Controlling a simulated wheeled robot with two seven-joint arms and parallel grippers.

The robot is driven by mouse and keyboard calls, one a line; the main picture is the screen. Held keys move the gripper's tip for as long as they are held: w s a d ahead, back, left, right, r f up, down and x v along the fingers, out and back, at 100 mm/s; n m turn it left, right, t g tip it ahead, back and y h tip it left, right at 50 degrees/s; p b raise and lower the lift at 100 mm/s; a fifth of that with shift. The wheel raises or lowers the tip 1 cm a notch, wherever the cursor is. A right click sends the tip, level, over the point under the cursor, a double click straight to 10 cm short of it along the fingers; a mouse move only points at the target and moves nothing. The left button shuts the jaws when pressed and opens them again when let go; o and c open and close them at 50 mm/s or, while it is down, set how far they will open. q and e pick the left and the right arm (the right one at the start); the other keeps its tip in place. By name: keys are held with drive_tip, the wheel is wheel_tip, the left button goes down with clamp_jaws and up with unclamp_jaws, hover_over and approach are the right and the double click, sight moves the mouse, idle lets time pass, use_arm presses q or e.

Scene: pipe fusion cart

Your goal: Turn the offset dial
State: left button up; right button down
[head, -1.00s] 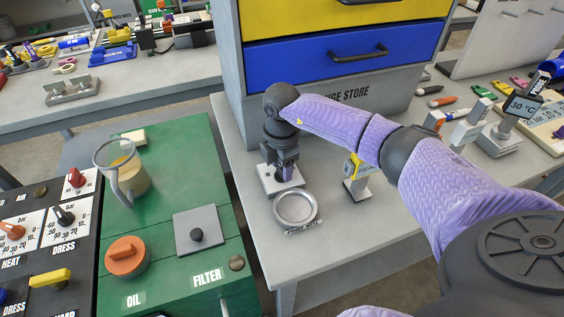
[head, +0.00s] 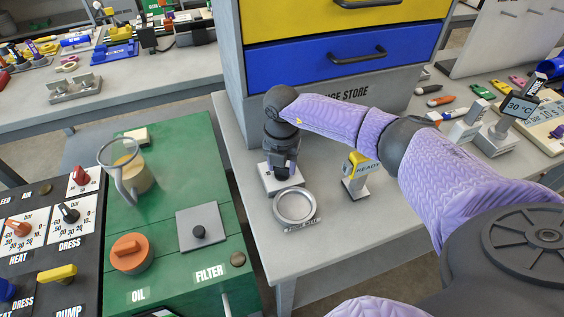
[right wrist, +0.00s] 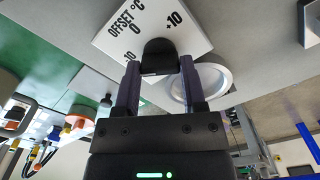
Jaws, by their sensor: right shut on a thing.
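The offset dial is a white plate (right wrist: 112,38) marked "OFFSET °C", 0 and +10, with a dark knob (right wrist: 158,58) on it. In the head view its plate (head: 268,184) sits on the grey table, mostly under my right gripper (head: 282,172). My right gripper (right wrist: 158,82) points down at the dial and is shut on the knob, one purple finger on each side. The knob's pointer mark is hidden from me. My left gripper is in neither view.
A round metal dish (head: 295,206) stands right beside the dial. The blue-drawer cabinet (head: 330,60) rises behind. The green cart (head: 165,212) with its jug (head: 128,170) is to the left.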

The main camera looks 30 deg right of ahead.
drive_tip(key=shift+n, duration=0.5)
drive_tip(key=shift+c, duration=0.8)
unclamp_jaws()
wheel_tip(320, 180, up, 9)
drive_tip(key=shift+p, duration=1.2)
drive_tip(key=shift+r, duration=0.5)
drive_tip(key=shift+f, duration=0.1)
